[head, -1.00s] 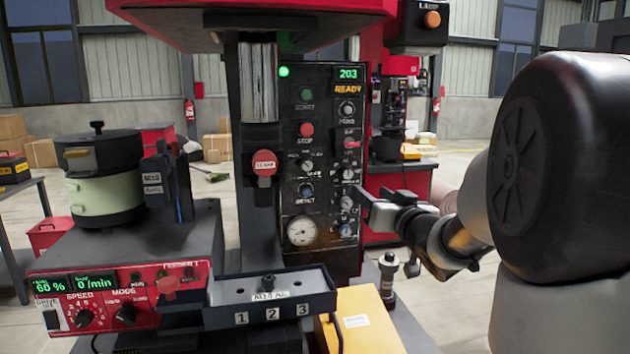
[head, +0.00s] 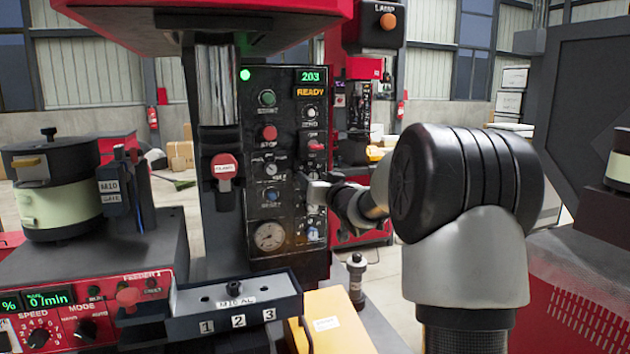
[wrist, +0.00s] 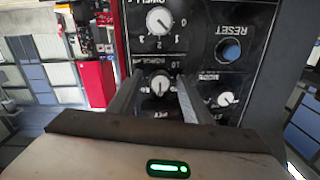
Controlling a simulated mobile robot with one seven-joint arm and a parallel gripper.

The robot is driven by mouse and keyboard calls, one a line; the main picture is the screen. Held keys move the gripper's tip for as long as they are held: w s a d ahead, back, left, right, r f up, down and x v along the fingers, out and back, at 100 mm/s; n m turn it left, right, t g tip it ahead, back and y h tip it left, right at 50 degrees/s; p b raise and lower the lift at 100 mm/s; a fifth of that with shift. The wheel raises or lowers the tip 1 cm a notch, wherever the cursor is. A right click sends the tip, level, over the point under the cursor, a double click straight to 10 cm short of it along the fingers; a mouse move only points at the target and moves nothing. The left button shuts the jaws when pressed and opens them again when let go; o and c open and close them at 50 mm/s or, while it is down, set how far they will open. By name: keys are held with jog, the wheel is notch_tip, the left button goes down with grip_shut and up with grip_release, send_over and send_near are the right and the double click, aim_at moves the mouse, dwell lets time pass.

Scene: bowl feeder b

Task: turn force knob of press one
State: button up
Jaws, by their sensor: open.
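In the wrist view my gripper (wrist: 157,92) is open, with one finger on each side of a small white-pointered knob (wrist: 158,83). Its label is partly hidden, so I cannot read whether it says force. I cannot tell whether the fingers touch it. A larger dwell knob (wrist: 160,20) is just above.
A blue reset button (wrist: 228,50) and another white knob (wrist: 227,99) lie right of the fingers. The press column (head: 218,130) stands left of the panel. A numbered tray (head: 238,305), a yellow box (head: 330,318) and a feeder (head: 85,270) fill the front.

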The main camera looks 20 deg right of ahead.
jog(key=c, duration=1.1)
jog(key=shift+o, duration=0.2)
jog(key=shift+n+b, duration=2.5)
jog(key=shift+n, duration=1.7)
